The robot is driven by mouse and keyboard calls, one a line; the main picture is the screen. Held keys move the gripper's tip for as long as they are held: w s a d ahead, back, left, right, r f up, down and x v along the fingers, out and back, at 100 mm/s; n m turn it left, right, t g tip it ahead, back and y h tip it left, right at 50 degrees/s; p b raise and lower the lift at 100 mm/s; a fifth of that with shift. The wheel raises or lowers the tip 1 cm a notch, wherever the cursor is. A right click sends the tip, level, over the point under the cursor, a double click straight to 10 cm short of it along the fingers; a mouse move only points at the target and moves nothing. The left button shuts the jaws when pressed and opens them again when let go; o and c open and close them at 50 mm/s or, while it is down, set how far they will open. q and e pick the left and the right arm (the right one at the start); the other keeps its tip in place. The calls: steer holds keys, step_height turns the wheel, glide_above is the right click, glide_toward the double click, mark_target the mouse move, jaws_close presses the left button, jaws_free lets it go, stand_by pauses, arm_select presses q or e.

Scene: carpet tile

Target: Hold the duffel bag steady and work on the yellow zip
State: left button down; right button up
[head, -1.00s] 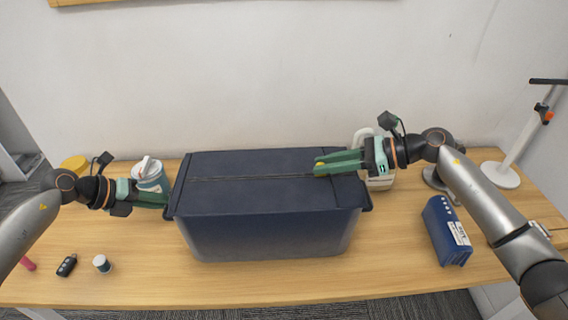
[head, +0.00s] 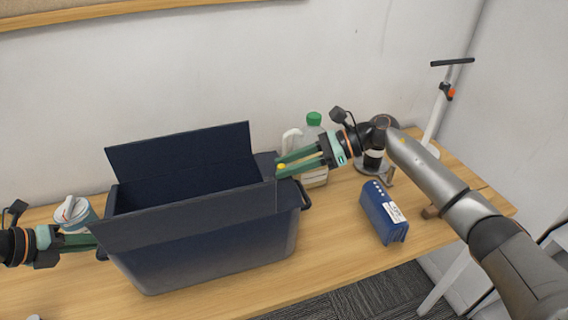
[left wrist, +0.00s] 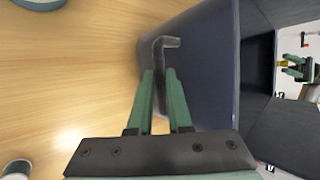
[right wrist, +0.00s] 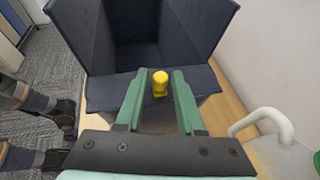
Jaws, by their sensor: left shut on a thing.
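The dark navy duffel bag (head: 200,245) stands boxlike on the table, its top open with a flap raised at the back and another along the front. The yellow zip pull (head: 282,167) is at the bag's right end. My right gripper (head: 279,168) is there with its fingers apart. In the right wrist view the yellow pull (right wrist: 160,84) sits between the fingertips with gaps on both sides. My left gripper (left wrist: 159,75) is shut on the grey handle (left wrist: 166,42) at the bag's left end. In the head view its fingertips are partly hidden by the bag.
A white-lidded canister (head: 75,214) stands behind my left gripper. A blue box (head: 383,212) lies right of the bag. The table's front right is clear.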

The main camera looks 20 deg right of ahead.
steer(key=shift+o, duration=1)
steer(key=shift+r, duration=0.1)
steer(key=v, duration=1.2)
arm_select(q)
steer(key=c, duration=0.8)
jaws_free()
steer(key=shift+o, duration=0.2)
